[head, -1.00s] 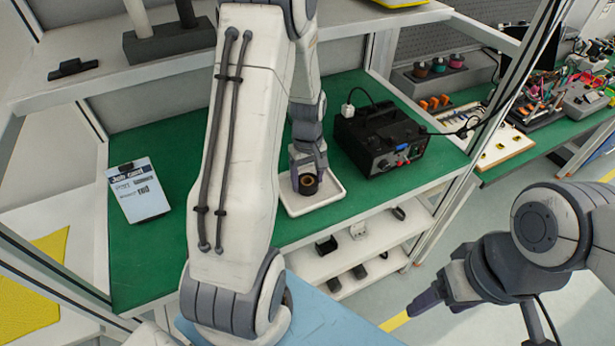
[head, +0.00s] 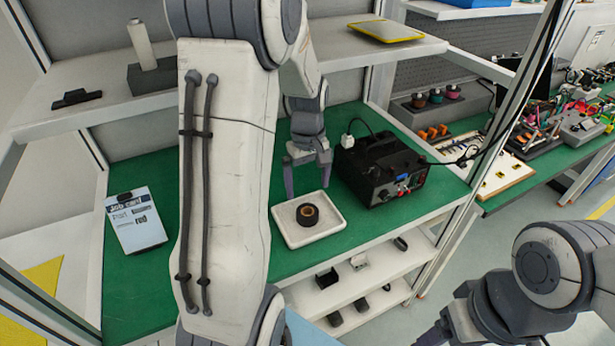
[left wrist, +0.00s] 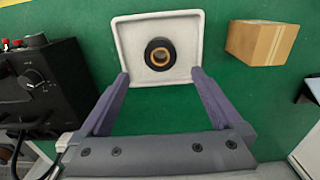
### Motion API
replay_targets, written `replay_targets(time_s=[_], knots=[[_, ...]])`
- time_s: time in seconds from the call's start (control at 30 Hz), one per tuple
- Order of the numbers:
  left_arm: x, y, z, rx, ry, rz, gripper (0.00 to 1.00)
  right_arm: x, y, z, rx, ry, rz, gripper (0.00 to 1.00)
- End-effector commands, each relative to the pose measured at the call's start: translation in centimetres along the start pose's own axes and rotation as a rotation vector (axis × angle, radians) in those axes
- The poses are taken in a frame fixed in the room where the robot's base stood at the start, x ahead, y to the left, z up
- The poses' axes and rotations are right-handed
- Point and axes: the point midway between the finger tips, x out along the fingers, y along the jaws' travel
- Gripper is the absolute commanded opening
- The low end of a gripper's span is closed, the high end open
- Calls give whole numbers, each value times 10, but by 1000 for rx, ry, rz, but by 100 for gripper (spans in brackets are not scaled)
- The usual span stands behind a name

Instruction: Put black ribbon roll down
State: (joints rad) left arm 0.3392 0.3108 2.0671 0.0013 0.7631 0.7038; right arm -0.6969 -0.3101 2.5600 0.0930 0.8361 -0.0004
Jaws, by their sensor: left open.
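The black ribbon roll (head: 307,215) lies flat in a white tray (head: 281,220) on the green bench top, and its brown core faces up. In the left wrist view the roll (left wrist: 160,54) sits near the middle of the tray (left wrist: 125,40), apart from the tray walls. My left gripper (head: 308,190) is open and empty, above and behind the roll, with its fingers pointing down. In the left wrist view its fingertips (left wrist: 161,76) are spread apart near the tray's edge. My right gripper is mostly cut off at the bottom of the head view.
A black power unit (head: 382,172) with a cable stands right of the tray. A job card clipboard (head: 136,222) lies at the left. A cardboard box (left wrist: 262,42) is beside the tray in the left wrist view. A shelf (head: 230,80) runs above the bench.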

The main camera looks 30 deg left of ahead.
Motion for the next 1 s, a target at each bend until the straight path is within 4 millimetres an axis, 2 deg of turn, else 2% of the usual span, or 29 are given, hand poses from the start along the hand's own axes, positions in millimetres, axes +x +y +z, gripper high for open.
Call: replay_targets(time_s=[0.1, 0.2, 0.37, 0.47, 0.57, 0.67, 0.73, 0.8, 0.9, 1.0], knots=[[-17, 0, -1, 0, 3, 2, 100, 2, 0, 0, 0, 0, 0, 70], [-25, 0, 0, 0, 1, 1, 100, 2, 0, 0, 0, 0, 0, 70], [-29, 0, 0, 1, -1, -1, 100, 2, 0, 0, 0, 0, 0, 70], [-32, 6, 12, 50, -1, 2, 100, 2, 0, 0, 0, 0, 0, 70], [-38, 21, 49, 208, 0, 12, 100, 2, 0, 0, 0, 0, 0, 70], [-47, 35, 111, 476, -1, 27, 100, 2, 0, 0, 0, 0, 0, 70], [-52, 35, 160, 697, -2, 39, 100, 2, 0, 0, 0, 0, 0, 70], [-55, 28, 206, 915, -5, 52, 100, 2, 0, 0, 0, 0, 0, 70], [-56, 8, 258, 1200, -9, 69, 100, 2, 0, 0, 0, 0, 0, 70], [-55, -15, 294, 1428, -14, 83, 100, 2, 0, 0, 0, 0, 0, 70]])
